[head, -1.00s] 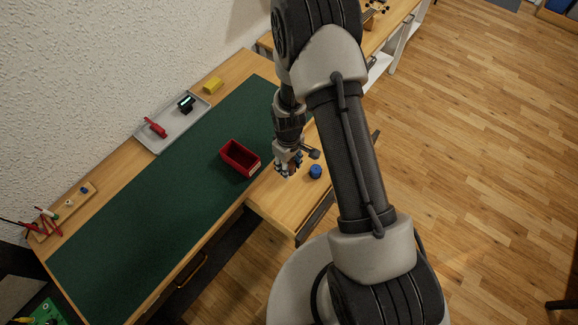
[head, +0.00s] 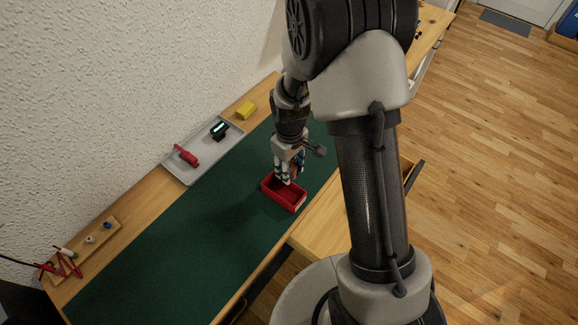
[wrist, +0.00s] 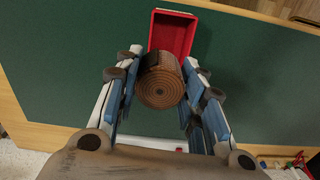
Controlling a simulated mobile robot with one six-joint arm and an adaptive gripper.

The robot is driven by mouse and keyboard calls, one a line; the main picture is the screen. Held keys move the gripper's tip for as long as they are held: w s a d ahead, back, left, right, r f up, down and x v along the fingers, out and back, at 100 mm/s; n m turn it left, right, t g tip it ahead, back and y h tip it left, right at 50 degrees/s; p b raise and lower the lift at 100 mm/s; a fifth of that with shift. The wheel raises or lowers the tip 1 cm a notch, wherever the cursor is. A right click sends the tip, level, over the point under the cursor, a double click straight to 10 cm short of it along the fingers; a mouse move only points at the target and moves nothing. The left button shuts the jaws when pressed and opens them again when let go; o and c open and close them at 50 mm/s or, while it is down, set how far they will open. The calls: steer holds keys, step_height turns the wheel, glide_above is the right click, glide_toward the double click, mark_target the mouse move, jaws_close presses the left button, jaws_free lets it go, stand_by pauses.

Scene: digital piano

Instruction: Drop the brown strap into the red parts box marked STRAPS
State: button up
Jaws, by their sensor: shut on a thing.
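The brown strap (wrist: 162,88) is a rolled-up coil with a dark band across it. My gripper (wrist: 160,80) is shut on it, one finger on each side. In the head view my gripper (head: 288,177) points down over the red parts box (head: 291,205), with a bit of brown showing at its fingers. The box is open-topped and sits on the green mat. In the wrist view the box (wrist: 187,33) shows beyond the strap, which hides part of it. The marking on the box cannot be read.
A grey tray (head: 190,176) behind holds a red tool (head: 187,155) and a black device (head: 219,130). A yellow block (head: 246,110) lies nearby. The green mat (head: 180,255) is clear to the left of the box. A wooden block with small items (head: 104,238) is far left.

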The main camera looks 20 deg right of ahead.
step_height(320, 180, down, 4)
steer(key=shift+r+b, duration=0.25)
steer(key=shift+b, duration=0.75)
steer(key=o, duration=1.2)
steer(key=shift+r, duration=0.1)
step_height(320, 180, up, 12)
steer(key=shift+f, duration=0.1)
